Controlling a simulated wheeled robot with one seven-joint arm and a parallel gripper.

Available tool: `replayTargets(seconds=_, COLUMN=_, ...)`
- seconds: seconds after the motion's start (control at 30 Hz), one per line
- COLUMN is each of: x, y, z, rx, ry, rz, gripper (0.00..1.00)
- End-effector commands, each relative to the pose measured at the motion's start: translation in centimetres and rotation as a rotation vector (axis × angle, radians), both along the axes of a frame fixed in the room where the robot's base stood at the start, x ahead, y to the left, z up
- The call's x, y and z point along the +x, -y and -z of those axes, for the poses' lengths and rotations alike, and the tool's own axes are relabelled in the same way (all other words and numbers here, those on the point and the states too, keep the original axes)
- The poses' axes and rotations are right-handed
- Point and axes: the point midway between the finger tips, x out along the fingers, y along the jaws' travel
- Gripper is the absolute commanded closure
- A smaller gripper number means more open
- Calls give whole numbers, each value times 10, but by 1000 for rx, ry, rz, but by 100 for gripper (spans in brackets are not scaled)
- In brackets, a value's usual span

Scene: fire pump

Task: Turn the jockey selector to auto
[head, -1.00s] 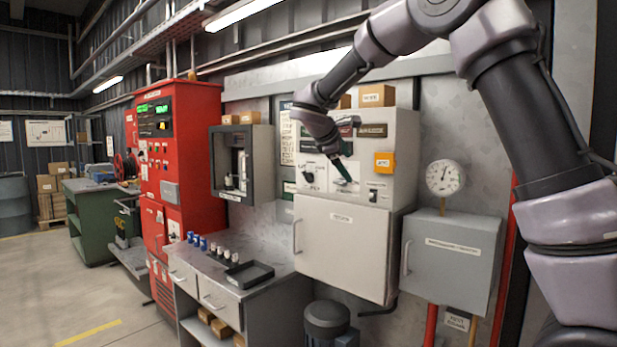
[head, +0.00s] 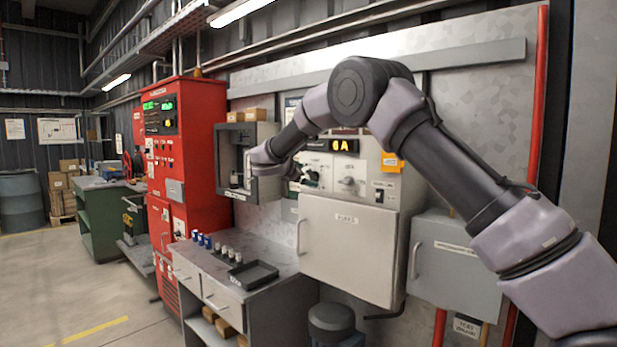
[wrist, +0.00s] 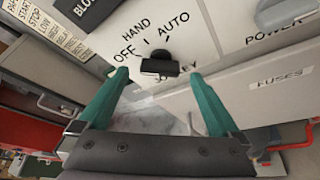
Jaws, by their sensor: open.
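The jockey selector (wrist: 158,66) is a black knob on a pale panel in the wrist view. OFF, HAND and AUTO are printed around it, AUTO at its upper right; the label below is partly hidden, ending in "EY". I cannot tell for sure which mark the knob points to. My gripper (wrist: 161,76) is open, its two teal fingers on either side of the knob with gaps between. I cannot tell whether the fingertips reach the knob's depth.
A lit display (head: 345,145) is above the panel's controls. An open grey box (head: 266,135) stands left of my wrist. A bench with a black tray (head: 252,274) is below.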

Motion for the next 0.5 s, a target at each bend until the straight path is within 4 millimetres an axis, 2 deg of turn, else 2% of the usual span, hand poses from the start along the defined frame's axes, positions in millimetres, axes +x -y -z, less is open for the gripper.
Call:
replayTargets(seconds=0.2, x=17, y=8, z=6, rx=0, ry=0, rz=2, gripper=1)
replayTargets(seconds=0.5, x=19, y=8, z=6, rx=1, ry=0, rz=0, gripper=1)
